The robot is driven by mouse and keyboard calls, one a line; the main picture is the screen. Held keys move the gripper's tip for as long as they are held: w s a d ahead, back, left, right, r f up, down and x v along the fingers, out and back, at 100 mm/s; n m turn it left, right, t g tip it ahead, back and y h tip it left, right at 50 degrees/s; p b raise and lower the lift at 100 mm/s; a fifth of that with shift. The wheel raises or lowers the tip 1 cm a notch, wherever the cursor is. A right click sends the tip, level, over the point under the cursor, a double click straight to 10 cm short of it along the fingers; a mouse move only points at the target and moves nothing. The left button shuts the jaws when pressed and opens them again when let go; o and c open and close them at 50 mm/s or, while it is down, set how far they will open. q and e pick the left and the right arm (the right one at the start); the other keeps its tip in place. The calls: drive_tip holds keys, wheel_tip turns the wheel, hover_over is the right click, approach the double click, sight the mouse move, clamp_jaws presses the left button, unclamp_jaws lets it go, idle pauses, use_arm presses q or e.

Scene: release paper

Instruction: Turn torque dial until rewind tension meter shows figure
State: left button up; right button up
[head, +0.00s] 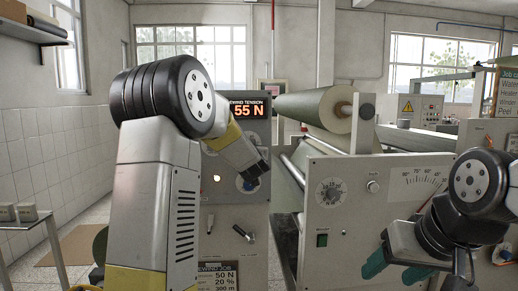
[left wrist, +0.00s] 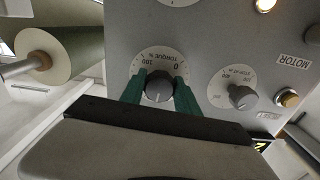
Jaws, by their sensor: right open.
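The rewind tension meter (head: 248,111) reads 55 N in lit digits. The torque dial (left wrist: 159,86) is a dark round knob on a white scale marked TORQUE %, with 0 and 100 readable. My left gripper (left wrist: 160,84) has its green fingers on both sides of the knob, apparently touching it. In the head view this gripper (head: 252,180) is at the grey panel and hides most of the dial. A job card (head: 217,277) low on the panel shows 50 N, 20 % and 300 m. My right gripper (head: 389,271) is open and empty at the lower right.
A smaller knob (left wrist: 241,96) sits beside the torque dial, near a MOTOR label (left wrist: 294,61) and a lit lamp (left wrist: 265,4). A large green roll (head: 318,103) and a machine panel with another dial (head: 330,192) stand right of the rewind panel.

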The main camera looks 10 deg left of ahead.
use_arm(q)
drive_tip(key=shift+n, duration=1.2)
clamp_jaws()
drive_tip(key=o, duration=1.2)
unclamp_jaws()
drive_tip(key=shift+o, duration=0.2)
drive_tip(key=v, duration=0.7)
drive_tip(key=shift+s, duration=0.4)
drive_tip(key=shift+d, duration=0.2)
